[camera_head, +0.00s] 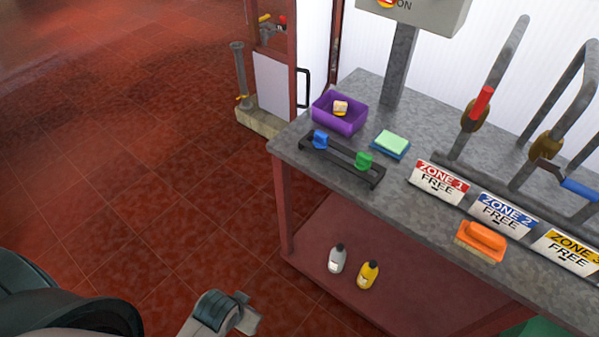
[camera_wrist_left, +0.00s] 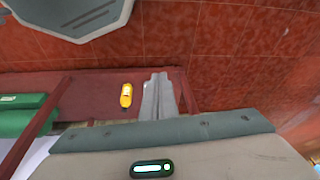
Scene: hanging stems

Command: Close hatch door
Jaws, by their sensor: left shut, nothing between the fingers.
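A white panel (camera_head: 276,84) with a black handle (camera_head: 303,88) at its right is set in a red frame beyond the table's far left corner. It looks like the hatch door; whether it is open or shut I cannot tell. My left gripper (camera_head: 246,316) is low at the bottom of the head view, over the red floor and well apart from the panel. In the left wrist view its fingers (camera_wrist_left: 159,78) are together and empty. My right gripper is not in view.
A grey worktop (camera_head: 395,205) holds a purple bin (camera_head: 340,118), a sponge (camera_head: 392,142), an orange brush (camera_head: 481,239) and zone signs (camera_head: 439,180). The tiled floor (camera_head: 130,150) at left is clear.

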